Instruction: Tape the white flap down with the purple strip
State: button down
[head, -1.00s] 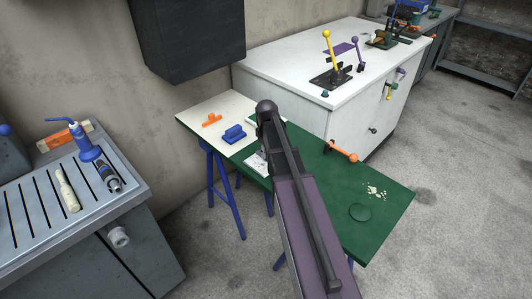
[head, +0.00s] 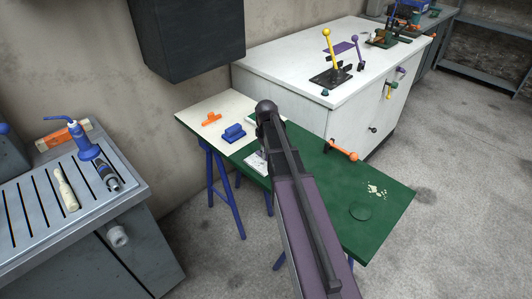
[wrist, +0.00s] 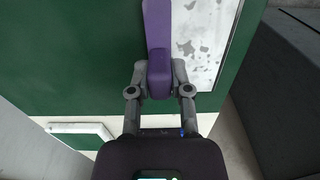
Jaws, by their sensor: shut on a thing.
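In the wrist view my gripper (wrist: 159,78) is shut on a purple strip (wrist: 156,35), which points away from the fingers. The strip lies across the border between a green surface and a mottled white flap (wrist: 207,42), with the flap on its right. I cannot tell whether the strip touches the flap or is just above it. In the head view the mottled white flap (head: 255,164) shows beside my arm on the green table. My arm hides most of my gripper and the strip there.
On the table (head: 335,195) a cream board (head: 222,108) carries an orange piece (head: 211,119) and a blue block (head: 234,133). An orange-ended clamp (head: 343,150) sits at the far edge. Crumbs (head: 376,191) and a green disc (head: 361,211) lie right. A white cabinet (head: 300,68) stands behind.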

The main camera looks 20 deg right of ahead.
jog(key=shift+c, duration=2.4)
grip_release()
jog(key=shift+r, duration=0.2)
